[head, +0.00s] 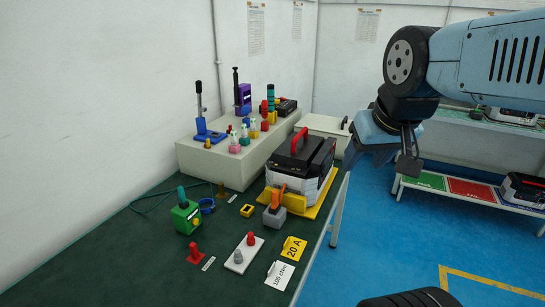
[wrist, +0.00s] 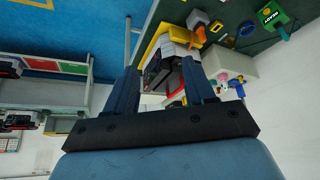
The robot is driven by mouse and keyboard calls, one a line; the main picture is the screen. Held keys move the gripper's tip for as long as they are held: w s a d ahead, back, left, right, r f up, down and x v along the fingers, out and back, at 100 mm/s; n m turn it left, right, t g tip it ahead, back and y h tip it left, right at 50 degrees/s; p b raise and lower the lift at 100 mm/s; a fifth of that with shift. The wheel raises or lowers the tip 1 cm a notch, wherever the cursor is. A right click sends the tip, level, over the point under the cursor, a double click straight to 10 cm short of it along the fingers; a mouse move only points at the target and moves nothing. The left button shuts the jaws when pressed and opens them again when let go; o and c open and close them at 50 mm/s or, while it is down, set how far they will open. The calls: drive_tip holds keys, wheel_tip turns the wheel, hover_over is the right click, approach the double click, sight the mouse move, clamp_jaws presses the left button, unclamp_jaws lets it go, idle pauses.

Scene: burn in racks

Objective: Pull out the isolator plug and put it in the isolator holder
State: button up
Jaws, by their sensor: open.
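An orange upright handle, likely the isolator plug (head: 276,199), stands at a small grey block (head: 274,217) in front of the black and white battery unit (head: 300,165). It also shows as an orange piece in the wrist view (wrist: 198,36). I cannot tell from the frames which piece is the isolator holder; the grey block is one candidate. My gripper (head: 381,160) is open and empty, high up to the right of the battery unit and well apart from the plug. In the wrist view my gripper's two fingers (wrist: 163,85) stand wide apart, with the battery unit beyond them.
A green box with a lever (head: 185,217), a blue ring (head: 207,205), a yellow block (head: 247,210), a red piece (head: 195,253) and a white plate with two posts (head: 236,263) stand nearby. A raised white bench (head: 225,170) holds several tools behind. Green tabletop is clear at front left.

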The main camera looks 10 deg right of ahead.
drive_tip(key=w+a+f+g, duration=0.2)
drive_tip(key=w+a, duration=0.1)
drive_tip(key=w, duration=0.4)
drive_tip(key=w+a+f+g, duration=0.1)
drive_tip(key=w+a, duration=0.2)
drive_tip(key=w, duration=0.3)
drive_tip(key=n+g, duration=0.1)
drive_tip(key=g, duration=0.2)
hover_over(275, 191)
wheel_tip(275, 191, down, 10)
drive_tip(key=f, duration=0.1)
wheel_tip(275, 191, down, 13)
drive_tip(key=shift+c, duration=0.4)
clamp_jaws()
idle(0.3)
